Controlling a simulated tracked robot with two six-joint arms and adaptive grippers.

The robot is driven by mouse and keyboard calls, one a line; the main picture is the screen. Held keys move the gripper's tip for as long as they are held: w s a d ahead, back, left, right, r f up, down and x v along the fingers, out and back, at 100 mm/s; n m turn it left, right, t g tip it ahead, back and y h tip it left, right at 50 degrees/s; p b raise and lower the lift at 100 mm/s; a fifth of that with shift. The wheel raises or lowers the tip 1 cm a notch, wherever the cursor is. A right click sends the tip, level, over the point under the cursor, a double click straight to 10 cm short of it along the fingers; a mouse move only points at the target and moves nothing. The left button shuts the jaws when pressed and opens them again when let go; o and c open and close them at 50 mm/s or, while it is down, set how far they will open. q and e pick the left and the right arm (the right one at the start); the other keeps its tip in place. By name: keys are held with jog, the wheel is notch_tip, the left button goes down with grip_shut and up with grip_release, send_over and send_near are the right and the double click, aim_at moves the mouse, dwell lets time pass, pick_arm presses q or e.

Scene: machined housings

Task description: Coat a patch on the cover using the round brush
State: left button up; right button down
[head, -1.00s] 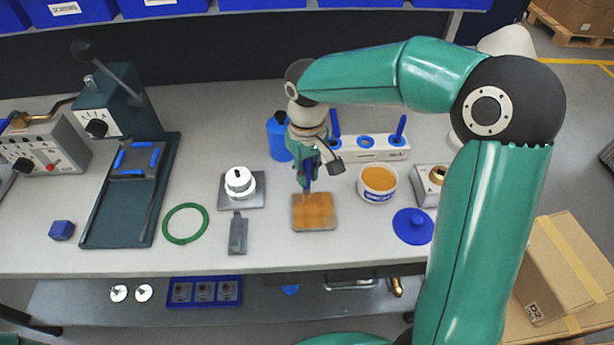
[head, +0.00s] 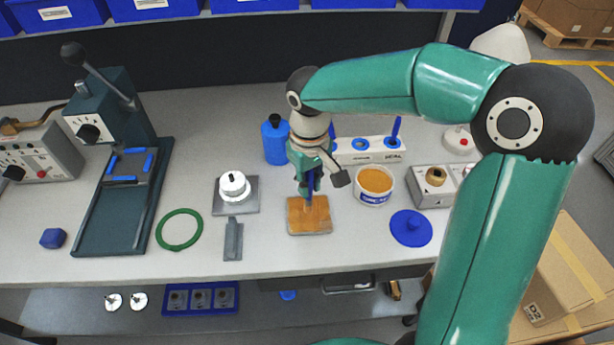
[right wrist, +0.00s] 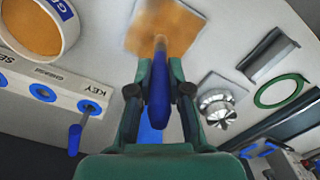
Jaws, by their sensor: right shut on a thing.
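My right gripper (head: 309,184) is shut on the blue handle of the round brush (head: 310,188), which points down over the cover. The cover is a small square plate (head: 318,228) with an orange-brown top and a thin grey edge, lying flat near the bench's front. The brush's pale tip meets the cover's top in the picture; firm contact is hard to judge. In the right wrist view, the brush (right wrist: 157,100) sits between the fingers, its tip over the orange-brown cover (right wrist: 165,25). My left gripper is not in view.
An open tub of orange grease (head: 374,186) stands right of the cover, with a blue lid (head: 411,228) in front. Behind is a white holder (head: 370,150) with a blue-handled tool.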

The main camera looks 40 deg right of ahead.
jog(key=shift+s+b, duration=0.7)
jog(key=shift+s, duration=1.85)
jog(key=shift+w+d+p, duration=1.5)
jog(key=shift+w+d, duration=0.4)
jog(key=shift+w, duration=1.55)
jog(key=shift+s+a+f+b, duration=0.1)
jog(key=shift+s+a+b, duration=0.35)
jog(key=shift+a, duration=0.55)
jog(key=shift+s+a+b, duration=0.25)
jog(key=shift+s+a, duration=0.35)
jog(key=shift+a, duration=0.4)
